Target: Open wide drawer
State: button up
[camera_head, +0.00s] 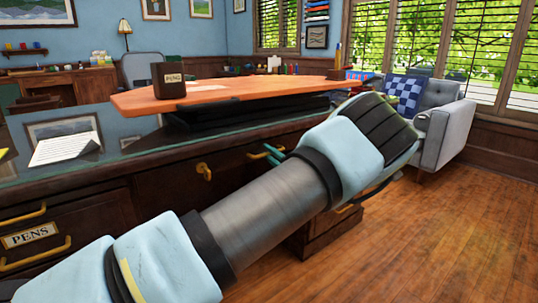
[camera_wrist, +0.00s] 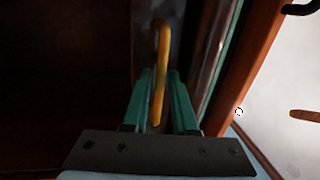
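The wide drawer (camera_head: 167,190) is in the dark wood desk, its front below the glass top. One yellow handle (camera_head: 204,172) shows in the head view. A second yellow handle (camera_head: 256,155) is beside my teal gripper fingers (camera_head: 273,154), partly hidden by my arm. In the wrist view, a yellow handle (camera_wrist: 159,75) stands between the two fingers of my gripper (camera_wrist: 161,95).
A drawer labelled PENS (camera_head: 30,236) is at the left. An orange board (camera_head: 235,90) with a pen cup (camera_head: 169,80) lies above the desk top. A grey armchair (camera_head: 440,125) stands at the back right. The wood floor (camera_head: 430,240) at the right is clear.

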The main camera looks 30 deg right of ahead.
grip_shut()
dwell(1.3)
